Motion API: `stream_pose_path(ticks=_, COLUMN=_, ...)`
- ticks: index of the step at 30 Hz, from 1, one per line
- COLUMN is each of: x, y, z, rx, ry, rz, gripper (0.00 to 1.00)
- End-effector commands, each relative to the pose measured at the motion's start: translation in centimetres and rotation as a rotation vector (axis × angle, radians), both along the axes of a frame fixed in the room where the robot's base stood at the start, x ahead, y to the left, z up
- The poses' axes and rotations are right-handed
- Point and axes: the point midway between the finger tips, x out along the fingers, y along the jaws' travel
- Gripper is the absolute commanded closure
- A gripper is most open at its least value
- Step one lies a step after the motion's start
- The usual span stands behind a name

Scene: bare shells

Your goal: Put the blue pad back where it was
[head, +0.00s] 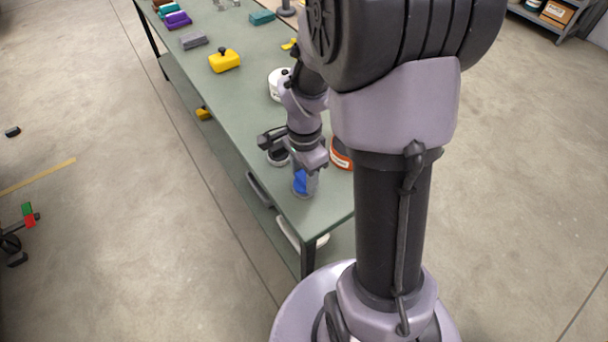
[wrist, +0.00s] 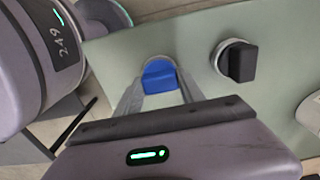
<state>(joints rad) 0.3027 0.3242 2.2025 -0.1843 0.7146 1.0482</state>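The blue pad (wrist: 161,80) is between my gripper's two grey fingers in the wrist view, with a finger against each side. A grey round rim shows just behind it. In the head view the blue pad (head: 300,182) shows below my gripper (head: 303,178) at the near end of the green table (head: 238,110). A grey round base (head: 304,194) shows under it. My gripper looks shut on the pad. Whether the pad rests on the base or is slightly above it I cannot tell.
A black pad on a pale round base (wrist: 237,62) stands to the right in the wrist view. A yellow block (head: 224,61), a grey block (head: 193,41) and a red-orange container (head: 341,155) are on the table. The table's near edge is close to my gripper.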

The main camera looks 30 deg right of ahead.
Motion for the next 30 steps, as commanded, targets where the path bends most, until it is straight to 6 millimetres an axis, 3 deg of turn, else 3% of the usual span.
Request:
stream_pose_path(ticks=1, x=0.0, y=0.0, z=0.0, rx=0.000, ry=0.000, rz=0.000, gripper=0.44)
stream_pose_path(ticks=3, x=0.0, y=0.0, z=0.0, rx=0.000, ry=0.000, rz=0.000, gripper=0.34)
stream_pose_path(ticks=13, x=0.0, y=0.0, z=0.7, rx=0.000, ry=0.000, rz=0.000, gripper=0.34)
stream_pose_path(ticks=24, x=0.0, y=0.0, z=10.4, rx=-0.001, ry=-0.002, rz=0.000, gripper=0.34)
stream_pose_path(ticks=30, x=-0.1, y=0.5, z=13.1, rx=-0.001, ry=-0.017, rz=0.030, gripper=0.34)
